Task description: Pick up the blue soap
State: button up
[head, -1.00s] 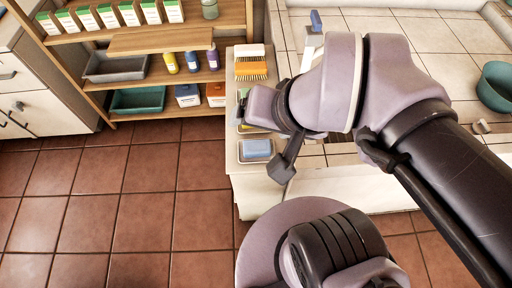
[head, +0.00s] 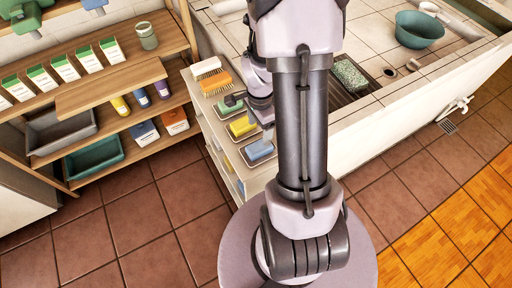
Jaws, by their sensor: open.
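The blue soap (head: 259,149) lies on a small tray (head: 247,161) near the front end of the narrow white counter. My gripper (head: 251,115) is open and empty, with its fingers spread above the counter. It is behind the blue soap in the picture, nearer the yellow soap (head: 242,127). One finger shows close to the upper right of the blue soap; I cannot tell its height above it. My arm hides part of the counter to the right.
A green soap (head: 226,107) and an orange-bristled brush (head: 215,83) lie farther back on the counter. A tiled basin with a green bowl (head: 419,29) is at right. A wooden shelf (head: 110,88) with bins and bottles stands left. The tiled floor in front is clear.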

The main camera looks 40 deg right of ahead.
aim_at(259, 146)
notch_tip(259, 146, down, 10)
jog(key=b, duration=0.3)
jog(key=shift+s+r+b, duration=0.1)
jog(key=shift+s+b, duration=0.05)
jog(key=shift+b, duration=0.2)
jog(key=shift+r, duration=0.1)
grip_shut()
jog(key=shift+r, duration=0.15)
jog(key=shift+r+p, duration=0.35)
jog(key=shift+p, duration=0.05)
jog(key=r, duration=0.1)
jog(key=s+r+p, duration=0.1)
jog(key=r, duration=0.1)
jog(key=shift+p, duration=0.3)
jog(key=s+r+p, duration=0.1)
jog(key=s+p, duration=0.9)
jog(key=s, duration=0.5)
jog(key=shift+d, duration=0.15)
